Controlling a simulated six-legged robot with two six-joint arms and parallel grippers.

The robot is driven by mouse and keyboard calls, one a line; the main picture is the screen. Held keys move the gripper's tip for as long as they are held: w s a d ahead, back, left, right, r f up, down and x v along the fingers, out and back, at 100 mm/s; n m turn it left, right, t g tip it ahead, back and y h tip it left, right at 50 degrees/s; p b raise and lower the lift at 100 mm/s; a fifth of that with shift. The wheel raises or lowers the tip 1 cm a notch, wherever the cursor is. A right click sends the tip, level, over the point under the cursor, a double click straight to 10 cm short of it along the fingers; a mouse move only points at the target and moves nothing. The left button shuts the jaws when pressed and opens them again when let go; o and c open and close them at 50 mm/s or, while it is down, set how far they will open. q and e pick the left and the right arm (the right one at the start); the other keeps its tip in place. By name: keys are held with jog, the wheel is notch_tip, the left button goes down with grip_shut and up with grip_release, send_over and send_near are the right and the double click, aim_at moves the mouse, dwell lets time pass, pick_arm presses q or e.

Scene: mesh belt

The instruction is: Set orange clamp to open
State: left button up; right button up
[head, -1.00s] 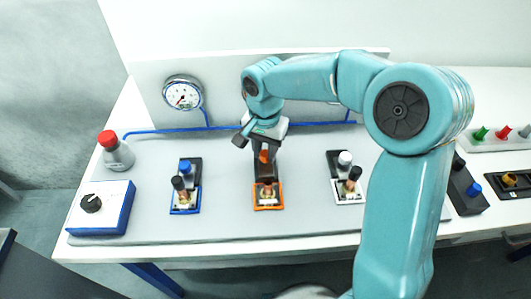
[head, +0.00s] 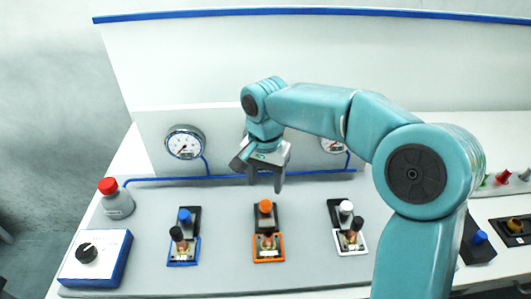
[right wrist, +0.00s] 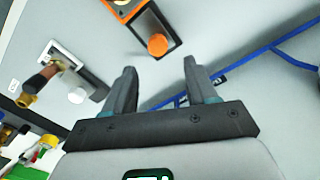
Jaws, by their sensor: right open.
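The orange clamp (head: 267,256) sits on the grey panel in the middle of three clamps. In the right wrist view the orange knob (right wrist: 157,45) lies just beyond the gap between the open fingertips (right wrist: 158,66); the base is cut off at the top edge. My left gripper is not in view.
A blue clamp (head: 183,248) stands to the left and a white clamp (head: 350,240) to the right. Gauges (head: 185,143), a blue pipe (head: 160,180), a red-topped button (head: 115,197) and a dial box (head: 97,258) surround them. Panel between clamps is clear.

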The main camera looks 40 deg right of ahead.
notch_tip(320, 180, up, 9)
jog(key=shift+r+p, duration=0.15)
jog(key=shift+p, duration=0.25)
jog(key=shift+s, duration=0.15)
